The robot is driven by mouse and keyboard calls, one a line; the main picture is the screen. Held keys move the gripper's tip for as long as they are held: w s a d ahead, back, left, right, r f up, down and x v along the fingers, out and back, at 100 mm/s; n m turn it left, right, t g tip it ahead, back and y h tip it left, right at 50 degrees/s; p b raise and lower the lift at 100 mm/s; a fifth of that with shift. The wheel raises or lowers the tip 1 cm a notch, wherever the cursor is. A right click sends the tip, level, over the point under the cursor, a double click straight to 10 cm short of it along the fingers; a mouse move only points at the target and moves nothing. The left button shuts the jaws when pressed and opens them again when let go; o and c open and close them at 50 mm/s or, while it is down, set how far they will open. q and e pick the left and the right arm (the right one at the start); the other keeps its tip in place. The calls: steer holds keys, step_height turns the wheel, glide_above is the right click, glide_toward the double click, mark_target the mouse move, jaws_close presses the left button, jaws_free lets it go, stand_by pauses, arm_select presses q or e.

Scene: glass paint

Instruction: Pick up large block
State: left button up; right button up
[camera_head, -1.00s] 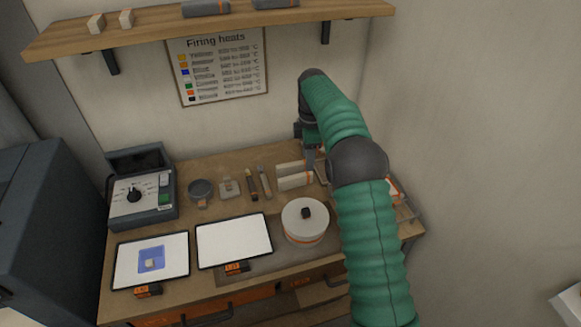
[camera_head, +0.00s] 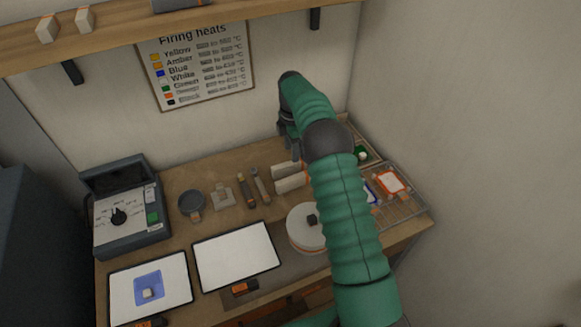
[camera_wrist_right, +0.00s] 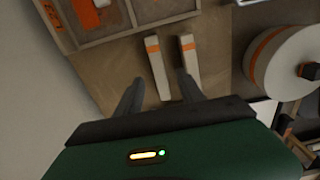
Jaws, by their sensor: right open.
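Two long white blocks with orange bands lie side by side on the table. In the head view they show as the left block (camera_head: 287,171) and, nearer me, the other block (camera_head: 292,183). In the right wrist view they are the left block (camera_wrist_right: 157,65) and the right block (camera_wrist_right: 189,62). I cannot tell from size which is the large one. My right gripper (camera_head: 291,148) is above and behind them, open and empty. In the wrist view its fingertips (camera_wrist_right: 158,77) straddle the left block in the picture, the right finger overlapping the right block. My left gripper is not seen.
A round white turntable (camera_head: 304,235) stands just in front of the blocks. Tools (camera_head: 247,193), a dark bowl (camera_head: 191,203), two white panels (camera_head: 236,257) and a kiln controller (camera_head: 122,215) lie left.

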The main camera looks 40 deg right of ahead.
mark_target(289, 163)
steer(key=f, duration=0.1)
steer(key=w+f, duration=0.1)
steer(key=f, duration=0.2)
steer(key=f+p, duration=0.2)
steer(key=f, duration=0.1)
steer(key=shift+s+a, duration=0.3)
steer(key=shift+a, duration=0.1)
steer(key=shift+w+d+f, duration=0.1)
steer(key=shift+f, duration=0.2)
steer(key=shift+d, duration=0.1)
steer(key=shift+c, duration=0.6)
steer(key=shift+d+f, duration=0.1)
steer(key=c, duration=0.5)
jaws_close()
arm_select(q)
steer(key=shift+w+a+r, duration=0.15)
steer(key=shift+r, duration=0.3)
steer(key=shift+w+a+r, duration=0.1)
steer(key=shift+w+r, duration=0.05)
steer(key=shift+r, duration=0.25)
arm_select(e)
steer(key=shift+a, duration=0.2)
